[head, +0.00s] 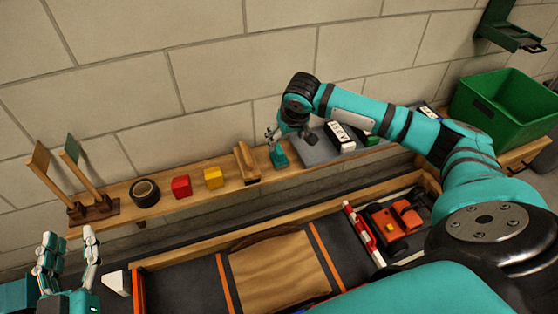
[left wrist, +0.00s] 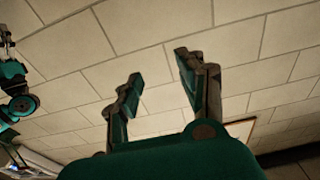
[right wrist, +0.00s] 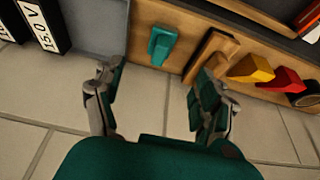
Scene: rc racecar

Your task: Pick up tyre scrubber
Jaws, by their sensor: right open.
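A small teal block with a raised grip (head: 279,157), which looks like the tyre scrubber, stands on the wooden shelf. It also shows in the right wrist view (right wrist: 162,45), ahead of the fingers. My right gripper (head: 291,136) is above the shelf, fingers spread, with the teal block just beyond the fingertips. In the right wrist view the right gripper (right wrist: 158,82) is empty. A wooden L-shaped piece (head: 246,162) stands close beside the block. My left gripper (head: 68,250) is at the lower left, away from the shelf; the left wrist view shows its fingers (left wrist: 157,82) apart and empty.
The shelf (head: 222,187) also holds a yellow block (head: 213,177), a red block (head: 181,186), a black roll (head: 145,193) and a wooden rack (head: 93,210). A grey tray (head: 313,149) with a battery (head: 340,137) lies right. An orange car (head: 398,225) sits below; a green bin (head: 500,105) is far right.

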